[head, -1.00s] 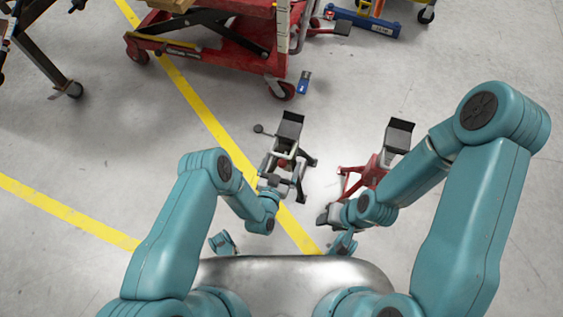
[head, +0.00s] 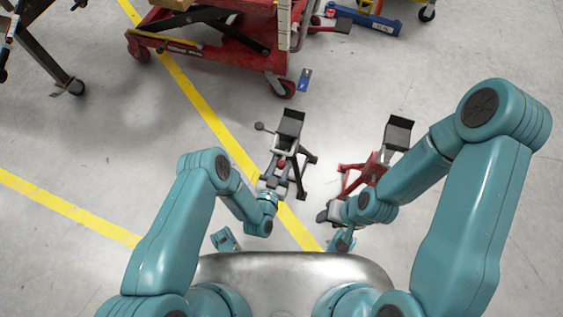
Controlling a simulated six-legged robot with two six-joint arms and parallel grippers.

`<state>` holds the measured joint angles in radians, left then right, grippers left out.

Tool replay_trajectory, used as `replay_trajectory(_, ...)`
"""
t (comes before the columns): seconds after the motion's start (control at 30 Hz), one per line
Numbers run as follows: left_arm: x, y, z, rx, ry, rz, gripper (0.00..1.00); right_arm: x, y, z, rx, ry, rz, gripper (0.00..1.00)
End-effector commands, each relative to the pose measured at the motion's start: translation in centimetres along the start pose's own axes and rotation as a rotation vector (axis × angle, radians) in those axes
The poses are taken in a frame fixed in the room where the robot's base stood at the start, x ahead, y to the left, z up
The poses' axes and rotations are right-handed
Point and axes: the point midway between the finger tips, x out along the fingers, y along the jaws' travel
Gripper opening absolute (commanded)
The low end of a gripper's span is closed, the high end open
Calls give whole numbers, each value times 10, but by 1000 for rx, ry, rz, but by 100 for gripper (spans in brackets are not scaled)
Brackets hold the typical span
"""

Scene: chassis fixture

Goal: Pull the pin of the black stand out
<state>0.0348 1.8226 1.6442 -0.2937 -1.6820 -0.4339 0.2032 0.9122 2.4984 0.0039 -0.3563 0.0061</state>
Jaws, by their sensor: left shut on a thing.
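The black stand (head: 291,126) stands upright on the floor in the middle of the head view, with a dark flat top and splayed legs. A thin lever with a round knob (head: 259,127) sticks out to its left. My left gripper (head: 272,182) is at the near side of the stand, low down, and is shut on its pin. The pin itself is too small and covered to make out. My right gripper (head: 326,214) is apart from the black stand, near the red stand; its jaws are too small to read.
A red stand (head: 397,134) with a black top is to the right, partly behind my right arm. A red lift cart (head: 205,38) is at the back. A small blue object (head: 304,80) lies by its wheel. Yellow lines (head: 187,88) cross the open grey floor.

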Motion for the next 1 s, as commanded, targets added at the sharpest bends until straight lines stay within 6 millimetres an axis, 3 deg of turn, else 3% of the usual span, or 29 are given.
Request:
replay_trajectory(0.5,-27,0,2,-1,-3,1,5,-8,-3,0,0,0,0,43)
replay_trajectory(0.53,-28,0,3,0,-3,1,38,-8,-3,0,0,0,0,43)
replay_trajectory(0.7,-27,0,3,0,-1,1,94,-7,-3,0,0,0,0,43)
replay_trajectory(0.73,-26,0,3,0,-1,1,100,-7,-3,0,0,0,0,43)
replay_trajectory(1.0,-30,0,3,0,-3,-1,100,-9,-3,0,0,0,0,43)
